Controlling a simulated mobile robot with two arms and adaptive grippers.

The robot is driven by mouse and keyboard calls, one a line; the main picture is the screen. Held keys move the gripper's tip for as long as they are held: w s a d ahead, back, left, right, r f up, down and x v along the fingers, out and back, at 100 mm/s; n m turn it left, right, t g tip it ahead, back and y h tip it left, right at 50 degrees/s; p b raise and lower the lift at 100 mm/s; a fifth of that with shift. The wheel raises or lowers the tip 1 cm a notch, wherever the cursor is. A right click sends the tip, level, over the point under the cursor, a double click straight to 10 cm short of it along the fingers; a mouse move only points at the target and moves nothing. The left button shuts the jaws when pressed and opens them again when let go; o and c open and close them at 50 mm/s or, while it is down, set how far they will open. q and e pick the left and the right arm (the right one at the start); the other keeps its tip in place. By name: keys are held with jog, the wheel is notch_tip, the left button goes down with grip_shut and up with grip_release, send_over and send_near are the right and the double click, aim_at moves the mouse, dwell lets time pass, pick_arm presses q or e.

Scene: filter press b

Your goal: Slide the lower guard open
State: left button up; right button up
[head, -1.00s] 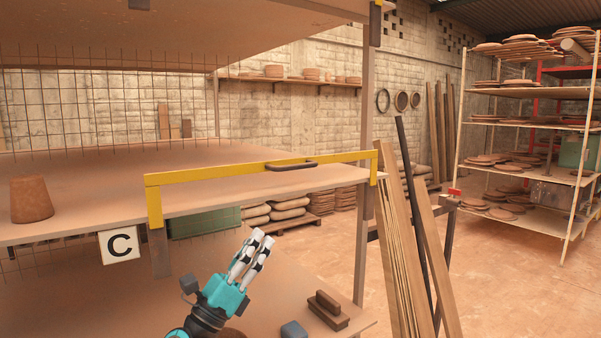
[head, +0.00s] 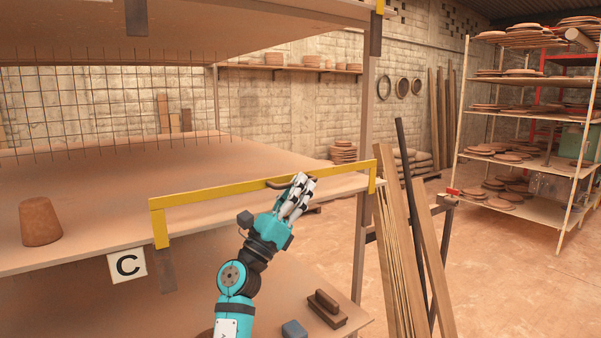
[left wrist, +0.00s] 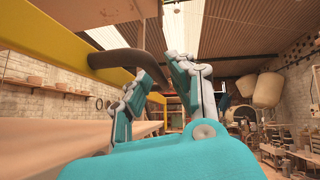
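The lower guard (head: 215,194) is a yellow bar frame along the front edge of the middle shelf, with short legs bent down at both ends. Its dark handle (head: 279,184) sticks out right of the bar's middle, partly hidden by my left gripper (head: 302,184). In the left wrist view, the handle (left wrist: 130,61) reaches from the yellow bar (left wrist: 60,48) across the space between the fingers of my left gripper (left wrist: 158,85). The fingers stand apart, with gaps beside the handle; contact is unclear. My right gripper is not in view.
A brown wooden block (head: 326,309) and a blue-grey block (head: 294,329) lie on the lower shelf. Planks (head: 397,250) lean beside the right post (head: 363,130).

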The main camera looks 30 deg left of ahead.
pick_arm(q)
jog(key=shift+w+d+r, duration=0.15)
jog(key=shift+w+r, duration=0.3)
grip_shut()
